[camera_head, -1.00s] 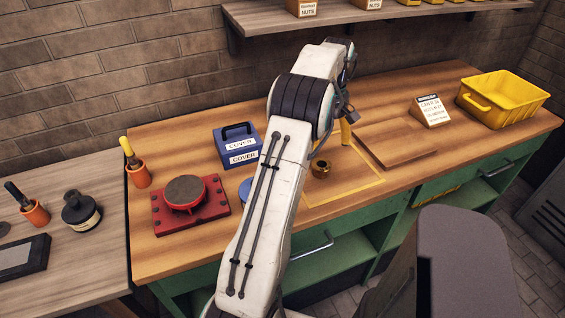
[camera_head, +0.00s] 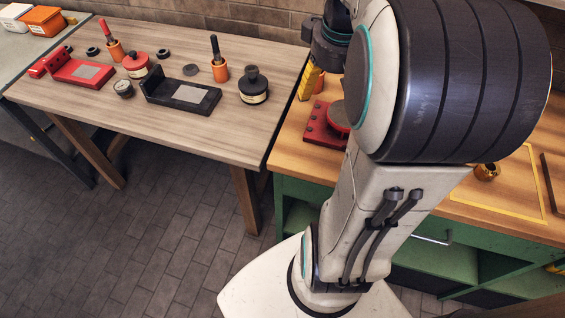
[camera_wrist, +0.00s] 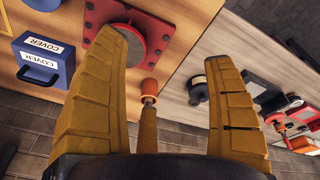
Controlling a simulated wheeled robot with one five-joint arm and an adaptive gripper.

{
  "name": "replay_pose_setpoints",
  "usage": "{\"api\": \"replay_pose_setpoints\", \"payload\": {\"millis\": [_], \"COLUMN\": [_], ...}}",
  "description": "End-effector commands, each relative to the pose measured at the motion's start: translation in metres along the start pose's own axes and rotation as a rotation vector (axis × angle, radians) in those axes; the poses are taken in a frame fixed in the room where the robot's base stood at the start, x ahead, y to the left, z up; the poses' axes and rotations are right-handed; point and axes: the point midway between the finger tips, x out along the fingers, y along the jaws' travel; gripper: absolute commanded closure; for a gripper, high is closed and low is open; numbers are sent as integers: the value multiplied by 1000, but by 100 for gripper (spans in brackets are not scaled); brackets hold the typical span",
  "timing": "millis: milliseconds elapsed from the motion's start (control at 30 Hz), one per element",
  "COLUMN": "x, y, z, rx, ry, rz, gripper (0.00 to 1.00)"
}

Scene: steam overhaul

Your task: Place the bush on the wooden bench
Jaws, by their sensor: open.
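A small brass ring-shaped part, which looks like the bush (camera_head: 486,171), stands in the yellow-outlined area on the green-fronted bench (camera_head: 440,208), right of my arm in the head view. A wooden bench (camera_head: 225,65) with a pale greyish top and wooden legs stands to the left. My gripper (camera_wrist: 165,55) is open, its two yellow fingers spread with nothing held between them. In the head view it is mostly hidden behind my arm, with a yellow finger (camera_head: 309,83) showing above the green-fronted bench's left end.
A red plate with a dark disc (camera_head: 325,124) lies below my gripper. A blue COVER box (camera_wrist: 45,55) shows in the wrist view.

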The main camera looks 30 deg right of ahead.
Motion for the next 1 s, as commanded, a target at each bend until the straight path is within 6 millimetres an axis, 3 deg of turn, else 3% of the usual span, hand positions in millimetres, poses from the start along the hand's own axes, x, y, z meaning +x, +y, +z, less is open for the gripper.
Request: {"api": "replay_pose_setpoints", "payload": {"millis": [33,100,200,333,600,1000], "x": [-4,-4,-3,2,10,12], "y": [-32,-64,-100,-130,-154,-156], "z": [9,24,49,78,110,114], "rx": [-36,-61,-93,-124,-153,-154], "ry": [25,51,83,113,142,143], "rz": [-9,-24,-48,-78,-116,-119], "gripper": [23,23,23,23,23,23]}}
